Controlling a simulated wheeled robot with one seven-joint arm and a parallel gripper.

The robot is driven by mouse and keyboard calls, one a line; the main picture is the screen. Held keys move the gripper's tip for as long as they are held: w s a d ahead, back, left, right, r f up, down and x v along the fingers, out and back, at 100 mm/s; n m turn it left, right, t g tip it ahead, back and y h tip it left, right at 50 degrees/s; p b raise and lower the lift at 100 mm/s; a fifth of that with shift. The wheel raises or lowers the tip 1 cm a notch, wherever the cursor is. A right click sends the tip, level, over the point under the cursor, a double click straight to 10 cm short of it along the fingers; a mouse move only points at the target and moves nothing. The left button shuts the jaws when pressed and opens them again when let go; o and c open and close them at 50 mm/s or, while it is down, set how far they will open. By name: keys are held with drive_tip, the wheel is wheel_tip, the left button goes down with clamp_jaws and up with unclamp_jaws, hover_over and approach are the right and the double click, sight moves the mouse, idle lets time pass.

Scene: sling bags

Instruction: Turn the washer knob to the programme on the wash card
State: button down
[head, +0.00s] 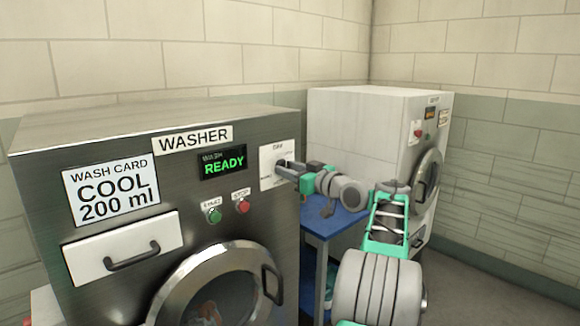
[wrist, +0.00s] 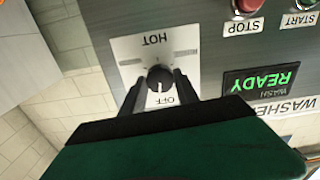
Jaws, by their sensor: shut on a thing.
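The wash card (head: 112,190) on the washer (head: 60,255) reads "COOL 200 ml". The black washer knob (wrist: 159,75) sits on a white dial plate (wrist: 128,50), upside down in the wrist view. "HOT" shows at the picture's top and "OFF" at its bottom; the side labels are too blurred to read. A pale mark on the knob seems to point toward "OFF". My gripper (wrist: 158,84) is shut on the knob, one finger on each side. In the head view my gripper (head: 284,165) reaches the dial plate (head: 268,178) and hides the knob.
The washer display (head: 223,163) reads "READY". Below it are a green start button (head: 214,215) and a red stop button (head: 243,207). A closed drawer (head: 85,262) and round door (head: 175,296) are lower. A blue table (head: 335,222) and white machine (head: 350,120) stand right.

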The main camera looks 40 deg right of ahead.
drive_tip(key=m+p, duration=0.1)
drive_tip(key=m, duration=0.1)
drive_tip(key=m+p, duration=0.4)
drive_tip(key=shift+r, duration=0.25)
drive_tip(key=shift+f+m+p, duration=0.15)
drive_tip(key=shift+m+p, duration=1.1)
drive_tip(key=shift+m, duration=0.55)
drive_tip(key=c, duration=0.9)
unclamp_jaws()
drive_tip(key=shift+f, duration=0.1)
